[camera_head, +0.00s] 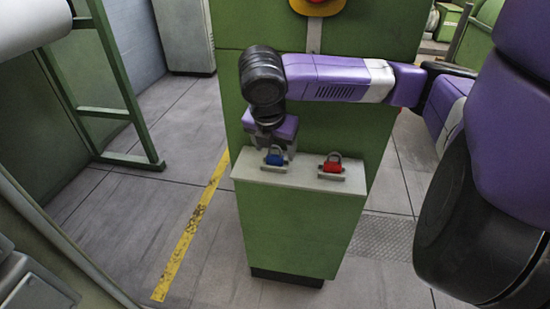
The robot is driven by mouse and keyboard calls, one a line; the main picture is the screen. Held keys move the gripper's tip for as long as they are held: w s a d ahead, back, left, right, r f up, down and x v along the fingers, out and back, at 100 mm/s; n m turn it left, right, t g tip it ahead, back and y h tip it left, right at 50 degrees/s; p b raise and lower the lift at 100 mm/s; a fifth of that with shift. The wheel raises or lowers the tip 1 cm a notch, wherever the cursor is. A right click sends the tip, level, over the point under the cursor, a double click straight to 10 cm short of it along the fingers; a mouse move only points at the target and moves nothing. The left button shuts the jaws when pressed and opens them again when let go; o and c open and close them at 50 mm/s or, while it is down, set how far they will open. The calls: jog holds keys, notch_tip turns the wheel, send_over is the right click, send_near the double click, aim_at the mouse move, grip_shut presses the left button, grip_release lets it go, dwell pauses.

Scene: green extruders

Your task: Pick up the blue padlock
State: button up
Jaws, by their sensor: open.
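The blue padlock (273,160) stands upright with its shackle up, on the left part of the ledge (300,178) of a green cabinet (300,225). My gripper (272,150) is at the padlock, pointing down from above and behind it. Its fingers are open and partly hidden. I cannot tell whether they touch the padlock. A red padlock (332,164) stands to the right on the same ledge, clear of my gripper.
The taller green panel (350,140) rises behind the ledge. A green metal frame (130,110) stands at the left. A yellow line (190,235) runs along the open grey floor left of the cabinet.

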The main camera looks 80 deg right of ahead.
aim_at(275, 157)
jog(key=shift+x, duration=1.15)
grip_shut()
notch_tip(275, 157, up, 10)
jog(key=shift+b, duration=0.4)
